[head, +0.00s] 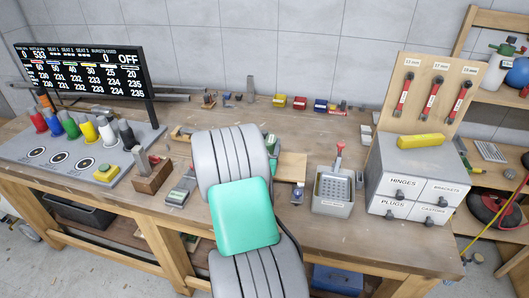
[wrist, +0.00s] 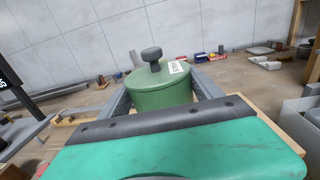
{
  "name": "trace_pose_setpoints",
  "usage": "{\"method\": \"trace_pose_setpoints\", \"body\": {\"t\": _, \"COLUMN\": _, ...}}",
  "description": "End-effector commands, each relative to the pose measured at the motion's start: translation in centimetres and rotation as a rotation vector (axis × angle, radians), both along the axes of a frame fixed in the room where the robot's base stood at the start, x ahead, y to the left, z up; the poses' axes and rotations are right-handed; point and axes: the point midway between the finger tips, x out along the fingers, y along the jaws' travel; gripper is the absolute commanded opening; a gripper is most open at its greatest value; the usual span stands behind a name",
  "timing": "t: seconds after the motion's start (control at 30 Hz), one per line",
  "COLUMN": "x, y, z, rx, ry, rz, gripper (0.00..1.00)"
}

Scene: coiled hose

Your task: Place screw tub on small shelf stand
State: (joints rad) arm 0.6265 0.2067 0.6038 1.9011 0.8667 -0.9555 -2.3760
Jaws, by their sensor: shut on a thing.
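The screw tub (wrist: 160,98) is a green round tub with a lid, a dark knob and a white label in the wrist view. My gripper (wrist: 163,86) is shut on it, with one grey finger on each side. The tub looks upright; its bottom is hidden behind my wrist. In the head view my arm covers most of the gripper and tub. A flat pale wooden board (head: 292,167) shows just right of my arm on the bench. It may be the small shelf stand, but I cannot tell. Whether the tub touches it is hidden.
A grey perforated container with a red handle (head: 334,188) stands right of the board. A grey drawer cabinet (head: 412,178) with a yellow object (head: 421,141) on top is farther right. A wooden block holder (head: 152,177) lies left of my arm. Small boxes line the bench's back.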

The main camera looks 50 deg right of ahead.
Motion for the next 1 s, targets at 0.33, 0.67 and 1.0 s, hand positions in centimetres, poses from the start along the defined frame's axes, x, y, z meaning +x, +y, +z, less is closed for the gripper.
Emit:
{"method": "trace_pose_setpoints", "body": {"t": 0.33, "x": 0.4, "y": -0.7, "z": -3.8, "rx": -0.004, "ry": -0.001, "rz": 0.001, "gripper": 0.01}}
{"method": "trace_pose_setpoints", "body": {"t": 0.67, "x": 0.3, "y": -0.7, "z": -4.3, "rx": 0.0, "ry": 0.0, "rz": 0.0, "gripper": 0.76}}
{"method": "trace_pose_setpoints", "body": {"t": 1.0, "x": 0.3, "y": -0.7, "z": -4.2, "rx": 0.0, "ry": 0.0, "rz": 0.0, "gripper": 0.96}}
